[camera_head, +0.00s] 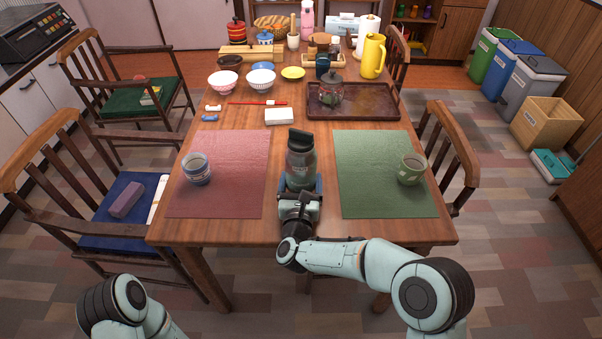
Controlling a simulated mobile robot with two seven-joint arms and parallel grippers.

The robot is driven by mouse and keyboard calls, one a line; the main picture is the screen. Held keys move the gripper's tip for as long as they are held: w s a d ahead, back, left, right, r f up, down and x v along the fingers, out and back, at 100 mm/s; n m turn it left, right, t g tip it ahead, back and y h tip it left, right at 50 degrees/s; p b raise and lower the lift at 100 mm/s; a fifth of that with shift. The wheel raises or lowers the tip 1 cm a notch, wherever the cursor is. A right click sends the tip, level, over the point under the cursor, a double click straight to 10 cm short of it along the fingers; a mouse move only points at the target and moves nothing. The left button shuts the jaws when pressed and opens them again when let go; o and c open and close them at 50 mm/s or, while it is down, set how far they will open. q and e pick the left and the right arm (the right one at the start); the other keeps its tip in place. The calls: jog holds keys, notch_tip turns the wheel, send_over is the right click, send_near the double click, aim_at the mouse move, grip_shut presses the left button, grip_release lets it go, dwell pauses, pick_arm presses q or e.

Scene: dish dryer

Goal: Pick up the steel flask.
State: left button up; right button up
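The steel flask (301,162) is grey-green with a dark lid. It stands between the pink mat and the green mat near the table's front edge. My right gripper (301,182) is low at the flask's near side, with a blue finger showing on each side of it. Whether the fingers press on the flask or stand slightly apart from it cannot be told. The flask's lower part is partly hidden by the gripper. My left arm shows at the bottom left, and its gripper is out of the picture.
A blue patterned cup (197,170) stands on the pink mat (235,195), and a green cup (411,170) on the green mat (375,195). A white block (279,116) lies behind the flask. A dark tray (378,103) holds a teapot (331,92). Bowls and a yellow jug (373,57) stand farther back.

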aim_at(301, 136)
jog(key=shift+r, duration=0.2)
pick_arm(q)
jog(key=shift+w, duration=0.1)
pick_arm(e)
jog(key=shift+r, duration=0.1)
jog(key=shift+r+p, duration=0.3)
jog(key=shift+r, duration=0.75)
notch_tip(301, 136, up, 7)
jog(key=shift+r+p, duration=0.15)
jog(key=shift+p, duration=0.55)
notch_tip(301, 136, up, 6)
jog(key=shift+r+p, duration=0.1)
jog(key=shift+p, duration=0.5)
pick_arm(q)
notch_tip(301, 136, up, 6)
jog(key=d, duration=0.2)
jog(key=shift+w+f+h+p, duration=0.2)
jog(key=shift+h+p, duration=0.1)
jog(key=shift+p, duration=0.1)
pick_arm(e)
jog(key=shift+r, duration=2.05)
pick_arm(q)
jog(key=shift+s+d, duration=0.1)
